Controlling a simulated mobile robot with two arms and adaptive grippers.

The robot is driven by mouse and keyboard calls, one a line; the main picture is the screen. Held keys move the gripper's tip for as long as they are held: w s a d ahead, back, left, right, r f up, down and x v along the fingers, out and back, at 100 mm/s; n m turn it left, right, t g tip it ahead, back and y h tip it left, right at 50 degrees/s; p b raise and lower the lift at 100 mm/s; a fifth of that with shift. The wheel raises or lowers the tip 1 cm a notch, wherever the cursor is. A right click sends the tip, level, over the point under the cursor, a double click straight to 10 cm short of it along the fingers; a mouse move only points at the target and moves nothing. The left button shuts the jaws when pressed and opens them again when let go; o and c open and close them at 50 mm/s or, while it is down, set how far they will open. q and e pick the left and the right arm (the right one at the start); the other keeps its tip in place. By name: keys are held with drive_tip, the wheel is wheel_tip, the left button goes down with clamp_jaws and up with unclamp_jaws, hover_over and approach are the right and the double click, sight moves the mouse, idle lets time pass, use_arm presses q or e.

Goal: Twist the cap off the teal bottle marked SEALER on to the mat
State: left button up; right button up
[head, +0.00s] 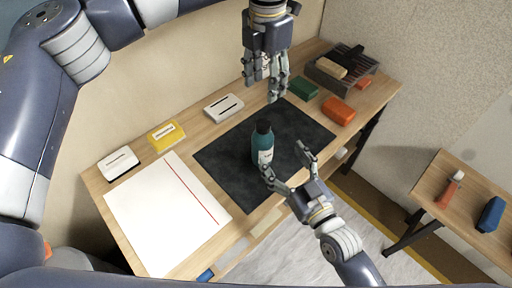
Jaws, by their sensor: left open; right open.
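The teal bottle (263,150) stands upright on the dark mat (224,155). Its black cap (263,127) is on top, and a white label shows on its front, too small to read. My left gripper (273,92) is open and points down above and behind the bottle, apart from the cap. My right gripper (287,166) is open at the front of the bottle. One of its fingers is close to the bottle's lower right side, and I cannot tell whether it touches.
White paper (160,215) covers the table's left. A yellow box (166,135) and white boxes (224,107) line the back. Green (305,88) and orange (338,111) blocks and a grey crate (324,78) are at right. A side table (455,211) holds an orange bottle (450,189).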

sight(262, 142)
use_arm(q)
wheel_tip(262, 142, down, 6)
drive_tip(key=b, duration=0.5)
drive_tip(key=shift+w+r, duration=0.1)
drive_tip(key=shift+r, duration=0.1)
use_arm(e)
wheel_tip(262, 142, down, 6)
drive_tip(key=shift+w+r, duration=0.1)
drive_tip(key=shift+r, duration=0.1)
use_arm(q)
drive_tip(key=shift+r, duration=0.1)
use_arm(e)
drive_tip(key=shift+w+a+r, duration=0.1)
drive_tip(key=shift+w+a, duration=0.15)
drive_tip(key=shift+w, duration=0.15)
drive_tip(key=x, duration=0.9)
drive_tip(key=shift+w+a, duration=0.2)
drive_tip(key=shift+w, duration=0.15)
